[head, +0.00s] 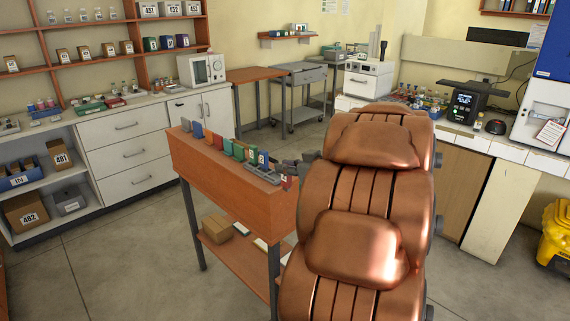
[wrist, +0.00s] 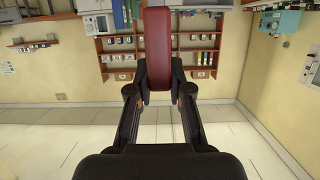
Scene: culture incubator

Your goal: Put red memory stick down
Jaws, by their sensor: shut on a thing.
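The red memory stick (wrist: 158,45) is a dark red upright block in the wrist view. My gripper (wrist: 159,76) is shut on its lower part, one finger on each side, and its upper end reaches the top edge of the picture. In the head view my copper arm covers most of the gripper; only dark parts (head: 302,163) show at the right end of the wooden table (head: 225,178). A small red piece (head: 287,183) shows just below them; I cannot tell whether it is the held stick.
On that table stand several coloured blocks (head: 239,151), red, blue and green, and a grey holder (head: 262,174) near its right end. Its lower shelf holds a cardboard box (head: 217,227). A white counter (head: 124,126) runs along the left wall. The floor (head: 130,245) between is clear.

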